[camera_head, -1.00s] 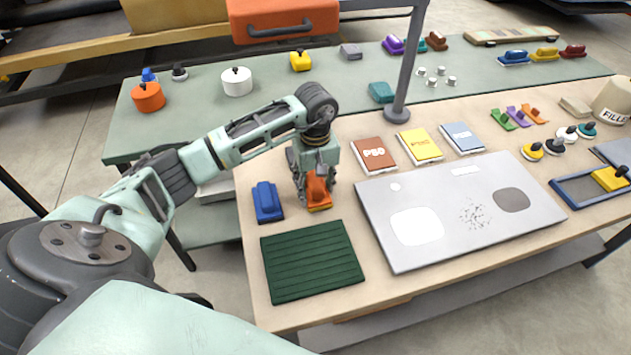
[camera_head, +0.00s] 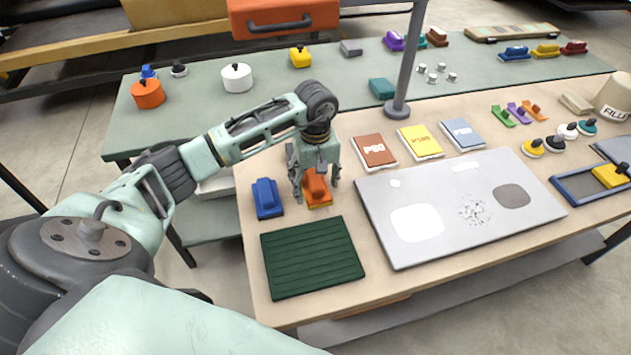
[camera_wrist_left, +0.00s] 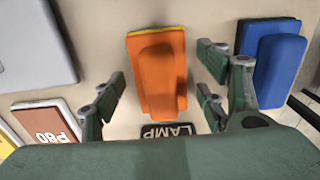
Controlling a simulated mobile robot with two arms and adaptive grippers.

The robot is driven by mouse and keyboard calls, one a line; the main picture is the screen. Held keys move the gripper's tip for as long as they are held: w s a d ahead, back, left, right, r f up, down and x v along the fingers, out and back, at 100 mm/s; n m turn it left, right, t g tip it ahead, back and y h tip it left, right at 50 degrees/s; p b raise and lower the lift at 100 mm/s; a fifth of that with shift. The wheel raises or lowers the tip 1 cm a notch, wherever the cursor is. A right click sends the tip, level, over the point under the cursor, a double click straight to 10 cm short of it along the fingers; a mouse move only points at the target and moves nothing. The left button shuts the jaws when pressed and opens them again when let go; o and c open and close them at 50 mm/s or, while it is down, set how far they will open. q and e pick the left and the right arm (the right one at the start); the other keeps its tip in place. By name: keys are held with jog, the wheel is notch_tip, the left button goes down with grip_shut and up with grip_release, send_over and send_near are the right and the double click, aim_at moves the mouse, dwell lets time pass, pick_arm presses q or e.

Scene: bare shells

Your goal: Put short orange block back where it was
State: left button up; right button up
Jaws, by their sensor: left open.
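The short orange block (camera_head: 317,190) has a raised grip and a thin yellow layer at its base. It rests on the wooden table to the right of a blue block (camera_head: 267,198). My left gripper (camera_head: 315,187) is above and around it with fingers spread. In the left wrist view the orange block (camera_wrist_left: 157,75) lies between the open fingers (camera_wrist_left: 160,95), with gaps on both sides. A dark label reading "LAMP" (camera_wrist_left: 168,130) shows at its near end. My right gripper is not in view.
A dark green ribbed mat (camera_head: 311,257) lies in front of the block. A grey metal panel (camera_head: 390,240) and sandpaper packs, the nearest a brown one (camera_head: 374,150), are to the right. A post (camera_head: 402,70) rises behind, between the table and the green bench (camera_head: 210,110).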

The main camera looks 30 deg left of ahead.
aim_at(315, 179)
pick_arm(q)
jog(key=shift+w+r, duration=0.1)
jog(key=shift+r, duration=0.3)
notch_tip(315, 179, up, 12)
jog(key=b, duration=0.3)
jog(key=shift+f, duration=0.25)
